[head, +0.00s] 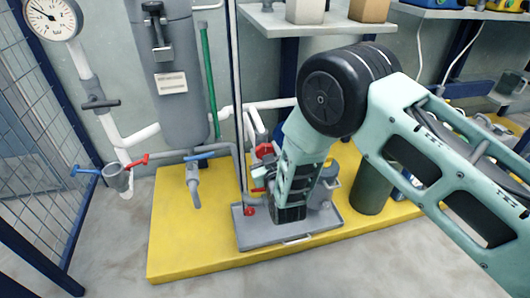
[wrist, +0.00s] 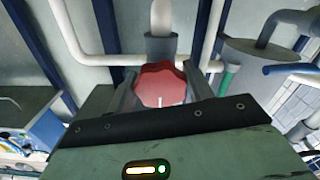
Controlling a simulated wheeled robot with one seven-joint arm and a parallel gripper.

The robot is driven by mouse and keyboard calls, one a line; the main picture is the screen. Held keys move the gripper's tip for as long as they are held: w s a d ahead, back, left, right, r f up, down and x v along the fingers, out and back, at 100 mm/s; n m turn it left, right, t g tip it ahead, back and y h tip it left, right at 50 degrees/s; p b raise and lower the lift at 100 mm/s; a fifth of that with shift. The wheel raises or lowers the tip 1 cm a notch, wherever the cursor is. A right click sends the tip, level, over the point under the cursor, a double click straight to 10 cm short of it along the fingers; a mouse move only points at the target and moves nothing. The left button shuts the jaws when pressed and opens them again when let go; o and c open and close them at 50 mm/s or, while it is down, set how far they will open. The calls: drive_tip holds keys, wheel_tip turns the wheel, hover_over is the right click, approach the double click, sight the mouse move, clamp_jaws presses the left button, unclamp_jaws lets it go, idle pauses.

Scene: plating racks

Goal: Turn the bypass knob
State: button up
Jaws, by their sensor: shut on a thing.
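The bypass knob appears to be the red, scalloped knob (wrist: 161,84) with a short white mark on its front, centred in the wrist view. My gripper (wrist: 161,92) has one grey finger on each side of the knob and is shut on it. A grey fitting and white pipe stand right behind the knob. In the head view, my forearm and wrist hide most of the contact. A red round part (head: 265,150) shows just left of my wrist there, but I cannot tell if it is the same knob.
A yellow platform (head: 180,235) carries a grey tray (head: 262,236) under my wrist. A blue-handled valve (head: 194,172) and a grey tank (head: 180,90) stand to the left. A dark green cylinder (head: 371,190) stands right of my wrist. A shelf (head: 275,22) hangs above.

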drive_tip(key=shift+m, duration=0.3)
drive_tip(key=shift+a+m+p, duration=0.1)
drive_tip(key=shift+m+p, duration=0.3)
drive_tip(key=shift+m, duration=2.2)
drive_tip(key=shift+f, duration=0.1)
drive_tip(key=o, duration=1)
drive_tip(key=shift+s, duration=0.1)
drive_tip(key=p+v, duration=0.5)
drive_tip(key=v, duration=1.2)
drive_tip(key=shift+s, duration=0.2)
